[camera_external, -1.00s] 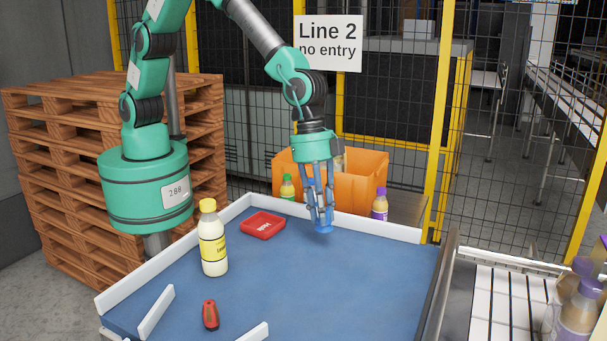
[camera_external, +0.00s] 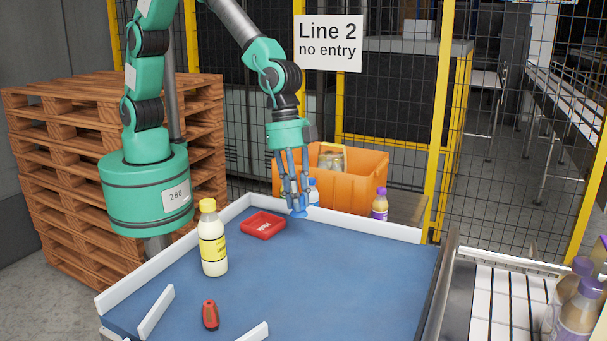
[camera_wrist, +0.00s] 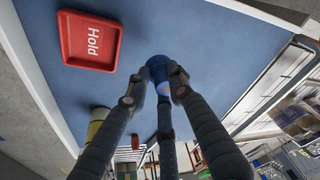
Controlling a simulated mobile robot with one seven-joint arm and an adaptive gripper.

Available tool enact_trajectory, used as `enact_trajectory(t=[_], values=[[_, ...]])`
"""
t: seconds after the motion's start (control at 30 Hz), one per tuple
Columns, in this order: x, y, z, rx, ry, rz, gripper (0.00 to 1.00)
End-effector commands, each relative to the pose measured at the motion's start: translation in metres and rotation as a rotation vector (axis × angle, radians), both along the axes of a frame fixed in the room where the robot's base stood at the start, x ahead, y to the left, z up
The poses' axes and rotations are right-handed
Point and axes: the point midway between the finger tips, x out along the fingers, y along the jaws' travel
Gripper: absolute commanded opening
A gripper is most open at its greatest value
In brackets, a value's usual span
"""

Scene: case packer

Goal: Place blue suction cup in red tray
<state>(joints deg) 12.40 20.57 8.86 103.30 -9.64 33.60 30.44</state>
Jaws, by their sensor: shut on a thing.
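My gripper (camera_external: 297,205) is shut on the blue suction cup (camera_external: 299,212) and holds it above the blue table surface. In the wrist view the blue suction cup (camera_wrist: 157,66) sits between my fingertips (camera_wrist: 156,84). The red tray (camera_external: 263,225) lies flat at the back of the table, to the left of my gripper. It also shows in the wrist view, upper left, as a red tray marked "Hold" (camera_wrist: 68,40), apart from the cup and empty.
A bottle with a yellow cap (camera_external: 213,240) stands left of the table's middle. A red and dark tool-like object (camera_external: 210,315) lies near the front. White rails (camera_external: 365,225) edge the table. An orange crate (camera_external: 356,178) stands behind. The table's right half is clear.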

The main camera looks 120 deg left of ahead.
Motion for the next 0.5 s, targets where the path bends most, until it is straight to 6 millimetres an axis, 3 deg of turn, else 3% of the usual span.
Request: enact_trajectory(t=[0.5], values=[[-0.1, 0.014, 0.009, 0.017, 0.002, -0.038, 0.0]])
